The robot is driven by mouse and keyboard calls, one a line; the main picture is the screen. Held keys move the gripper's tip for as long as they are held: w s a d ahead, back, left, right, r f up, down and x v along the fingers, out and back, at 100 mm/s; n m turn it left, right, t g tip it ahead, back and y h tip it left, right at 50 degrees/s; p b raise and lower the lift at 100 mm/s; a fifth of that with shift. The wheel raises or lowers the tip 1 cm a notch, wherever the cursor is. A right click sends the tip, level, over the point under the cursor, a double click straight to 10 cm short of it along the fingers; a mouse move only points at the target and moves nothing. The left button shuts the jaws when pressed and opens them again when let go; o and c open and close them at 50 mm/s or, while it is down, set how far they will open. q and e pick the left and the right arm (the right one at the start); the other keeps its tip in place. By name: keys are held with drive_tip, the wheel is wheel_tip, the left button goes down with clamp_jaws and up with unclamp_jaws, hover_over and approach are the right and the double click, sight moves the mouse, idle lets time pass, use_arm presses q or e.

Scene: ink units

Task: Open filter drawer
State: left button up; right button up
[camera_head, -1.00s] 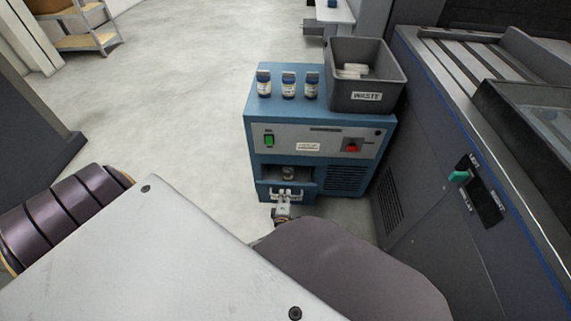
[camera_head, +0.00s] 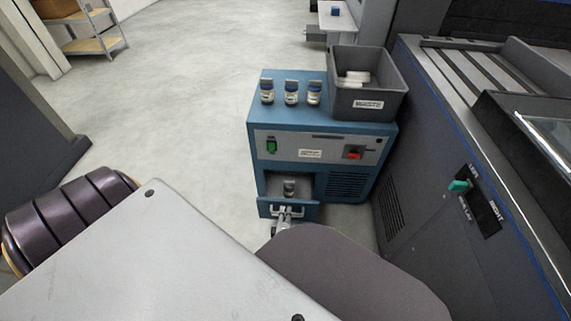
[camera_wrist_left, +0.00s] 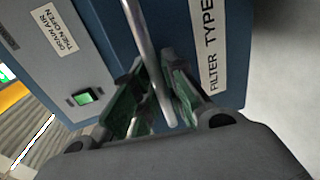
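The blue unit (camera_head: 258,130) stands on the floor with its filter drawer (camera_head: 266,208) at the lower left of its front. The drawer is partly out, and a small filter cup (camera_head: 290,187) shows behind its front panel. My left gripper (camera_head: 285,222) is at the drawer's handle (camera_head: 290,211), its wrist partly hidden by my arm. In the left wrist view the metal handle bar (camera_wrist_left: 140,35) runs between the green-padded fingers (camera_wrist_left: 155,95), which are closed around it. The drawer front there carries a "FILTER TYPE" label (camera_wrist_left: 212,45). My right gripper is not in view.
Several capped bottles (camera_head: 291,93) and a grey waste bin (camera_head: 362,105) stand on the unit. Its panel has a green switch (camera_head: 271,147) and a red knob (camera_head: 353,153). A large grey machine (camera_head: 425,200) stands close on the right. Open floor lies left.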

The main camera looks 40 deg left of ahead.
use_arm(q)
drive_tip(key=shift+o, duration=1.4)
drive_tip(key=shift+r, duration=0.1)
drive_tip(key=shift+r, duration=0.15)
